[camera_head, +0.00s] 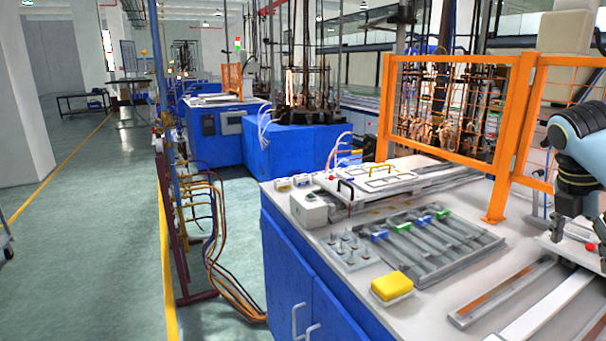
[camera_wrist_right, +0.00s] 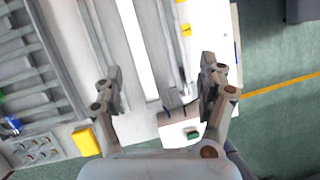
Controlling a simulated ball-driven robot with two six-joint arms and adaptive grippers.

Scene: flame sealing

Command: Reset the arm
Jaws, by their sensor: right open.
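My right gripper (camera_wrist_right: 160,88) is open and empty in the right wrist view, its two fingers wide apart. It is above the work table, over a long white strip (camera_wrist_right: 135,45) and grey rails. My left gripper is in neither view.
The white table top (camera_head: 360,290) carries a grey rack (camera_head: 430,250) with blue and green pieces and a yellow block (camera_head: 392,285). An orange mesh fence (camera_head: 450,110) stands along the back. A white box with a green button (camera_wrist_right: 185,130) lies near the right finger.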

